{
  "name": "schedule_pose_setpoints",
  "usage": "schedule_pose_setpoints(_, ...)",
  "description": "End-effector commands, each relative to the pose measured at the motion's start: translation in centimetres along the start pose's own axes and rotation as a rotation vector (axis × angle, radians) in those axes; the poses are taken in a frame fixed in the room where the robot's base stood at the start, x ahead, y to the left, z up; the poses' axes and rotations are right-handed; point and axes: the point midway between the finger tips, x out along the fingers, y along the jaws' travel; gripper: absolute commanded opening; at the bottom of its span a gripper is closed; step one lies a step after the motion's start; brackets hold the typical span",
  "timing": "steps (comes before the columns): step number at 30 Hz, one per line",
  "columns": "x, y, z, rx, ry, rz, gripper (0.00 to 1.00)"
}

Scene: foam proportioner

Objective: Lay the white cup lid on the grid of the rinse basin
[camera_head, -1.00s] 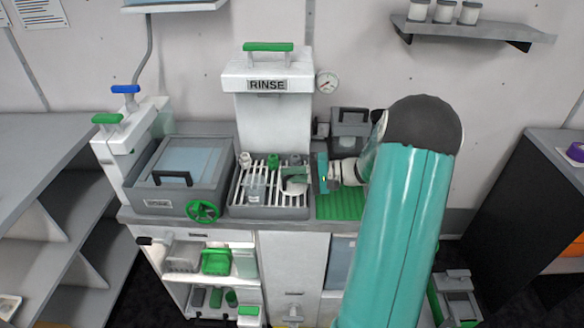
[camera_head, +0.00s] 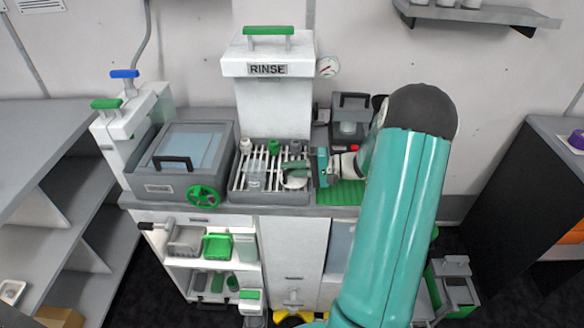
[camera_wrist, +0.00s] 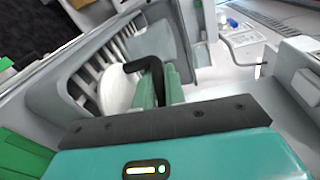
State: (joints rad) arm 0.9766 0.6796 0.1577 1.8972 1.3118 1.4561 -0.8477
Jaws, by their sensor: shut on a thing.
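The white cup lid (camera_head: 294,183) is a pale disc at the right part of the rinse basin (camera_head: 270,197), over its light slatted grid (camera_head: 262,160). My gripper (camera_head: 298,170) reaches in from the right and is shut on the lid. In the wrist view the lid (camera_wrist: 115,90) stands steeply beside my green fingers (camera_wrist: 160,88), with a dark bent piece at their tips. The slats (camera_wrist: 88,80) lie behind it. Fingers hide part of the lid, and I cannot tell whether its edge touches the grid.
The white RINSE column (camera_head: 272,100) rises behind. A grey lidded box (camera_head: 180,165) is left, a green mat (camera_head: 340,192) right.

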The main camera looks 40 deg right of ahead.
Motion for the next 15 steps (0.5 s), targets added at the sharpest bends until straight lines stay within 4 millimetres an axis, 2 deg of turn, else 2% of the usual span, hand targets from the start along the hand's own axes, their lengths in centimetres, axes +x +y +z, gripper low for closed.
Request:
schedule_pose_setpoints(14, 0.12, 0.86, -0.14, 0.000, 0.000, 0.000, 0.00)
schedule_pose_setpoints(15, 0.11, 0.84, -0.14, -0.001, 0.000, 0.000, 0.18)
